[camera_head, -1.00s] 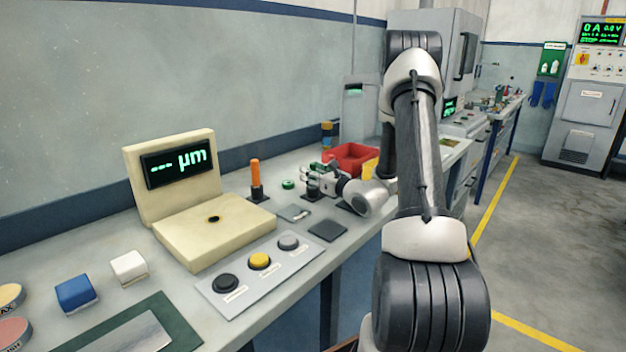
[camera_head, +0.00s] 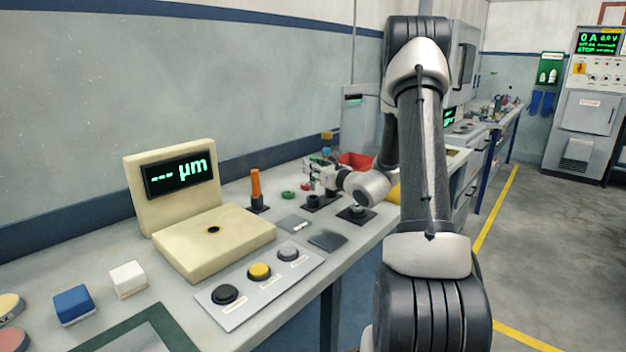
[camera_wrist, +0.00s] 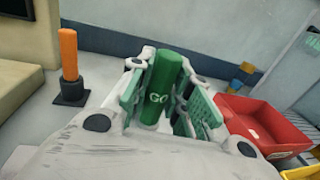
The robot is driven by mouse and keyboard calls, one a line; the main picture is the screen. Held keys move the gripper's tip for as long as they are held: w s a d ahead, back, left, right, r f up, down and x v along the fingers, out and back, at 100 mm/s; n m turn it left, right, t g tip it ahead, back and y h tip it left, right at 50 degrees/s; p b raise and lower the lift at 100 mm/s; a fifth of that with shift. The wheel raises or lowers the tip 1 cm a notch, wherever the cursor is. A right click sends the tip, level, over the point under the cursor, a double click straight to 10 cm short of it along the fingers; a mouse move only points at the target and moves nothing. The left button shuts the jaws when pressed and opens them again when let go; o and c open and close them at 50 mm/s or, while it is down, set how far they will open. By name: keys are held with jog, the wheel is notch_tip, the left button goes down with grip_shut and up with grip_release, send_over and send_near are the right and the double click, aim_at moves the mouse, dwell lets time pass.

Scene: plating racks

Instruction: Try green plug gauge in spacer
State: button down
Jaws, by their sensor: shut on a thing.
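The green plug gauge (camera_wrist: 158,88), marked GO, stands nearly upright between the fingers of my gripper (camera_wrist: 160,95) in the wrist view. The gripper is shut on it. In the head view my gripper (camera_head: 318,165) is above the far part of the bench, over a black stand (camera_head: 318,201); the gauge is hardly visible there. I cannot tell which piece is the spacer.
An orange-handled gauge (camera_head: 256,188) stands in a black base, also in the wrist view (camera_wrist: 69,60). A red bin (camera_wrist: 265,122) is right of my gripper. The beige µm gauge unit (camera_head: 213,240) and a button panel (camera_head: 260,272) fill the nearer bench.

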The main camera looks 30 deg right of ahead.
jog(key=r, duration=0.2)
jog(key=d+r, duration=0.1)
jog(key=r, duration=0.1)
jog(key=shift+s, duration=0.15)
jog(key=s+d+r, duration=0.2)
jog(key=s+d, duration=0.6)
jog(key=s, duration=0.3)
jog(key=shift+s+d, duration=0.3)
jog(key=shift+s, duration=0.05)
notch_tip(320, 180, down, 8)
jog(key=shift+f, duration=0.45)
dwell(0.7)
dwell(0.7)
